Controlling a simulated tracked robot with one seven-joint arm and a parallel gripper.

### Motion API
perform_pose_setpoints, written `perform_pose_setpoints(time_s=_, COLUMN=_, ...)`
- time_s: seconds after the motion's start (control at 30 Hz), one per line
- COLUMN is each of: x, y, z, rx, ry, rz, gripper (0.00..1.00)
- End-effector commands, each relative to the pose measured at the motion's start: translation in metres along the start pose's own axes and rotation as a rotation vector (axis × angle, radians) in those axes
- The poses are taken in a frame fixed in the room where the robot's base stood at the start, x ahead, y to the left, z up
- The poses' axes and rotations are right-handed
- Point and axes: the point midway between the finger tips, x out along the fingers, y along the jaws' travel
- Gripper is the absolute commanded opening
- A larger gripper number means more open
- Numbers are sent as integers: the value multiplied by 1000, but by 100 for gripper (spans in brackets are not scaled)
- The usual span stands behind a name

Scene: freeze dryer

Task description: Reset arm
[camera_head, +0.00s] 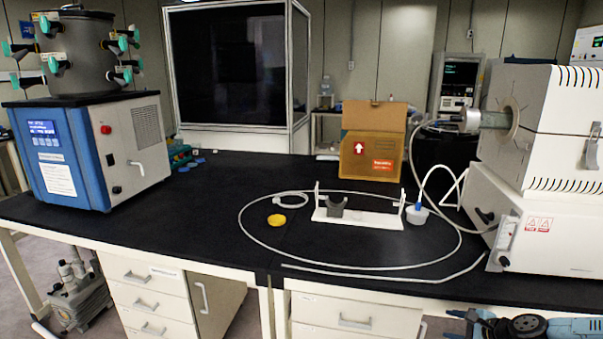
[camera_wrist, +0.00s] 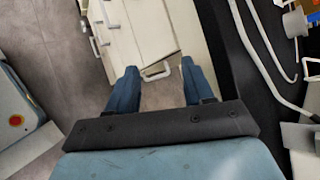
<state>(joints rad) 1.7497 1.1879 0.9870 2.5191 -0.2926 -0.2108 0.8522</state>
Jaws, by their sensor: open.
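My gripper (camera_wrist: 158,68) shows in the wrist view with its two blue fingers spread apart and nothing between them. It is over the front of the bench, with a white drawer cabinet (camera_wrist: 140,35) and the floor behind the fingers. In the head view, part of my blue-grey arm (camera_head: 535,327) shows at the bottom right corner, in front of the bench edge. The rest of the arm is out of that view. The freeze dryer (camera_head: 135,140), a blue and white box with a dark drum and green-knobbed valves on top, stands at the bench's left.
The black benchtop (camera_head: 190,225) is clear at front left. A white stand (camera_head: 370,217), a yellow dish (camera_head: 277,219) and a looped white hose (camera_head: 345,264) lie at centre right. A cardboard box (camera_head: 370,157) stands behind. A white tube furnace (camera_head: 555,130) stands at right.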

Motion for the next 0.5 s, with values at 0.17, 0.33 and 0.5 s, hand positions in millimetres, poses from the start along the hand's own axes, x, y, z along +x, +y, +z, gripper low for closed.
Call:
perform_pose_setpoints(time_s=0.17, x=4, y=17, z=10, rx=-147, ry=7, rz=172, gripper=52)
perform_pose_setpoints(time_s=0.33, x=0, y=27, z=17, rx=-279, ry=17, rz=318, gripper=52)
perform_pose_setpoints(time_s=0.5, x=-7, y=29, z=23, rx=-410, ry=31, rz=450, gripper=52)
